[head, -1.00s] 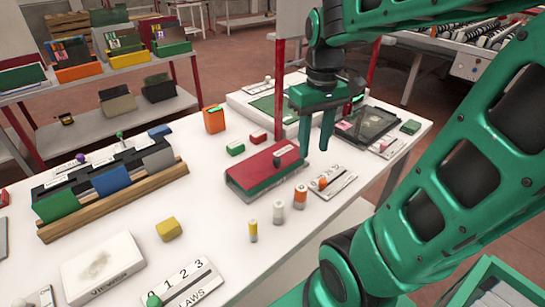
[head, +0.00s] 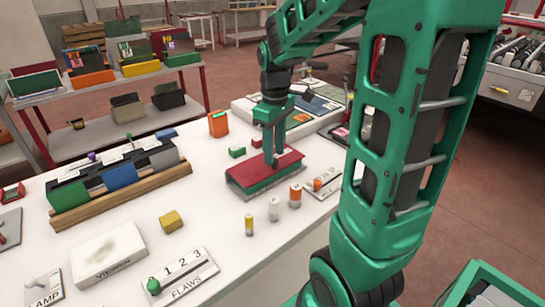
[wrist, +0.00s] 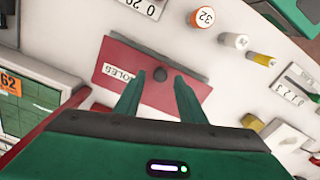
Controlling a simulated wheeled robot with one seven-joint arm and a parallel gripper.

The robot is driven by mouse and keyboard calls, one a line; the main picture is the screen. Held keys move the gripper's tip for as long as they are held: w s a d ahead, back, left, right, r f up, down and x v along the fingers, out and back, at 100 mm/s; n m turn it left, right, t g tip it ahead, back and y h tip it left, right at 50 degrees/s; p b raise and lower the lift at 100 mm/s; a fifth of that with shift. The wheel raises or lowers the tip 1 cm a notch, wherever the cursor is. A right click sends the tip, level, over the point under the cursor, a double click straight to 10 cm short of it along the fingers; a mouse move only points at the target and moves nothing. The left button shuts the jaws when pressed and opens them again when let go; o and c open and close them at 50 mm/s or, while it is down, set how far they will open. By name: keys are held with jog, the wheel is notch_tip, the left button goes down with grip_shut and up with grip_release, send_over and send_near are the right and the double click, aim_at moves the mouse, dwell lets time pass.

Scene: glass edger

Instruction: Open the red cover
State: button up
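The red cover (head: 262,172) lies shut on a low green box (head: 262,188) on the white table. Nothing is held. I cannot tell whether a finger touches the knob.
Yellow, white and orange cylinders (head: 274,209) stand in front of the box. A small green block (head: 237,151) and an orange box (head: 218,124) stand behind it. A rack of coloured panels (head: 120,175) is at left.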

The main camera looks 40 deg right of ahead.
jog(key=shift+f, duration=1.3)
jog(key=shift+c, duration=0.3)
